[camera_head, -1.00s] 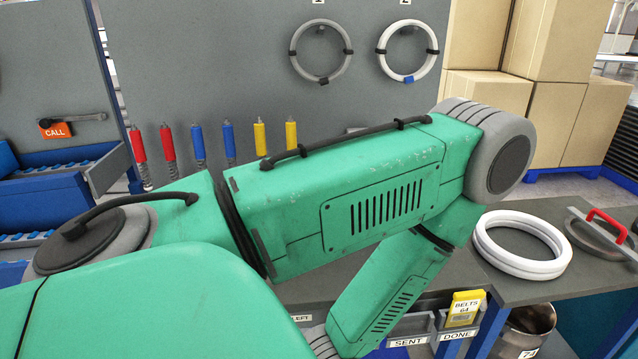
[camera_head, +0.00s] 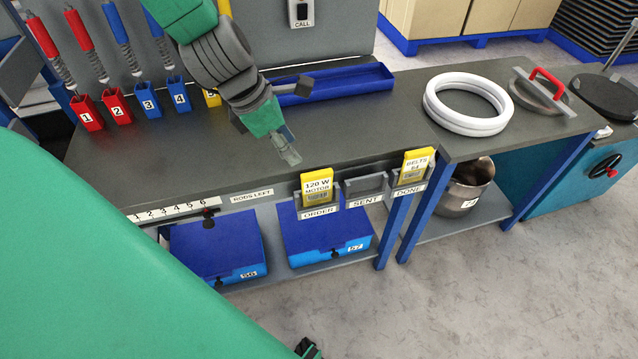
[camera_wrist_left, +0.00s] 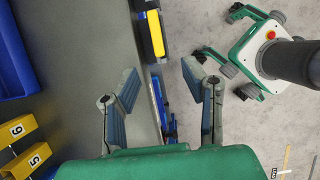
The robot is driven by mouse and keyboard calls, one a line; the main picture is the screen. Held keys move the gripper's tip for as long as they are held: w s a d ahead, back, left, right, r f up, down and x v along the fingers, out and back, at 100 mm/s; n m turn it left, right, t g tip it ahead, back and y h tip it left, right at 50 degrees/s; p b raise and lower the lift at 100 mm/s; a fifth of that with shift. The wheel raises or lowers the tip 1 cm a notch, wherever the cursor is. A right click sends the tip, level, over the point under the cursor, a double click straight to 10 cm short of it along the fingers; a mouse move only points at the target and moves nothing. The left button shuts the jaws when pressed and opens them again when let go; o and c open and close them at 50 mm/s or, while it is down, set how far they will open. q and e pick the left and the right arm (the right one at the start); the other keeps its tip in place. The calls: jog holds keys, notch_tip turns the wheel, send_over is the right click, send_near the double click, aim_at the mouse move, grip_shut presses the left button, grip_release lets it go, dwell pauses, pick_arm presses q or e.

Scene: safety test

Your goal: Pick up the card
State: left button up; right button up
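A yellow card (camera_head: 318,186) marked "120 W MOTOR" stands in the ORDER holder (camera_head: 319,203) on the bench's front edge. A second yellow card (camera_head: 417,162) marked "BELTS 64" stands in the DONE holder (camera_head: 409,182). The SENT holder (camera_head: 366,186) between them looks empty. My left gripper (camera_head: 289,154) hangs over the bench near its front edge, above and slightly left of the motor card, apart from it. In the left wrist view its fingers (camera_wrist_left: 160,82) are spread with nothing between them; a yellow card (camera_wrist_left: 155,34) lies beyond them. My right gripper is not in view.
The grey bench top (camera_head: 200,160) is mostly clear. A blue tray (camera_head: 340,84) lies at its back. Numbered rod holders (camera_head: 118,108) stand at the left. White rings (camera_head: 467,103) lie at the right. Blue boxes (camera_head: 218,245) sit on the shelf below.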

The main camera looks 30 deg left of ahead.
aim_at(314, 173)
pick_arm(q)
jog(key=x, duration=0.2)
jog(key=b+x, duration=0.1)
jog(key=x, duration=0.1)
jog(key=a+x, duration=0.1)
jog(key=x, duration=0.1)
jog(key=shift+w+f, duration=0.15)
jog(key=shift+f, duration=0.35)
jog(key=shift+w+d+f+b, duration=0.2)
jog(key=shift+d+f+b, duration=0.15)
jog(key=f, duration=0.1)
jog(key=w+d+f, duration=0.1)
jog(key=w+d+f+b, duration=0.1)
jog(key=shift+d+f, duration=0.1)
jog(key=shift+f, duration=0.4)
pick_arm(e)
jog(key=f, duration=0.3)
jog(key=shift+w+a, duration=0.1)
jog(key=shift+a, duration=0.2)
pick_arm(q)
jog(key=shift+a, duration=0.25)
jog(key=shift+c, duration=0.8)
grip_shut()
jog(key=shift+d, duration=0.1)
